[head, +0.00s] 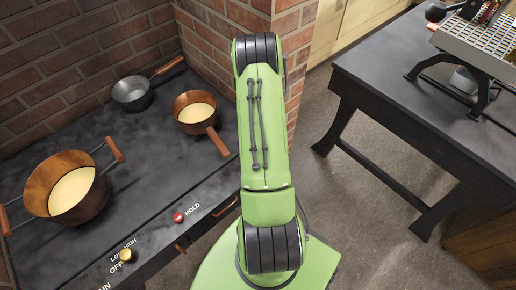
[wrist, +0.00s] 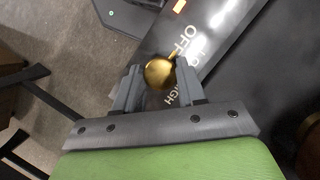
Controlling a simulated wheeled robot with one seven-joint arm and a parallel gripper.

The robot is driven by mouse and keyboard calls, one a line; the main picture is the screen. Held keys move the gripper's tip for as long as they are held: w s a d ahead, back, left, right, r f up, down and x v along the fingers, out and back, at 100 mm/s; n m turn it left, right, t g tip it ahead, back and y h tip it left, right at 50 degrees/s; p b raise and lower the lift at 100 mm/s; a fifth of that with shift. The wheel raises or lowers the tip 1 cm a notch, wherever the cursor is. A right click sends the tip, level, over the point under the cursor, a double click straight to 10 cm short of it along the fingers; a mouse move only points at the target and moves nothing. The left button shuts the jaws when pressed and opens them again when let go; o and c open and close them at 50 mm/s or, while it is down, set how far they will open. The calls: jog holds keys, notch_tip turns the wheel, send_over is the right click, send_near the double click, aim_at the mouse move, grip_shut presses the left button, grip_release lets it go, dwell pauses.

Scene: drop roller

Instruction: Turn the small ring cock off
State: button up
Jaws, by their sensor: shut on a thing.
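In the wrist view my gripper (wrist: 158,76) is shut on a round brass knob (wrist: 158,73), with one grey finger on each side of it. A short brass stem reaches from the knob toward the white OFF lettering, and HIGH is printed on its other side. In the head view a brass knob (head: 127,255) stands by LOW, HIGH and OFF markings on the stove front. My gripper does not show in the head view, where my arm covers part of the stove edge. I cannot tell whether both views show the same knob.
A red knob (head: 178,217) sits beside the word HOLD. A large copper pot (head: 40,178), a small copper pan (head: 183,103) and a grey pan (head: 132,93) stand on the dark stove top (head: 130,150). A dark table (head: 400,85) stands at right across open floor.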

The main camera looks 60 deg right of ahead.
dwell(0.4)
jog(key=o, duration=1)
jog(key=shift+o, duration=0.2)
notch_tip(320, 180, up, 10)
jog(key=p, duration=0.2)
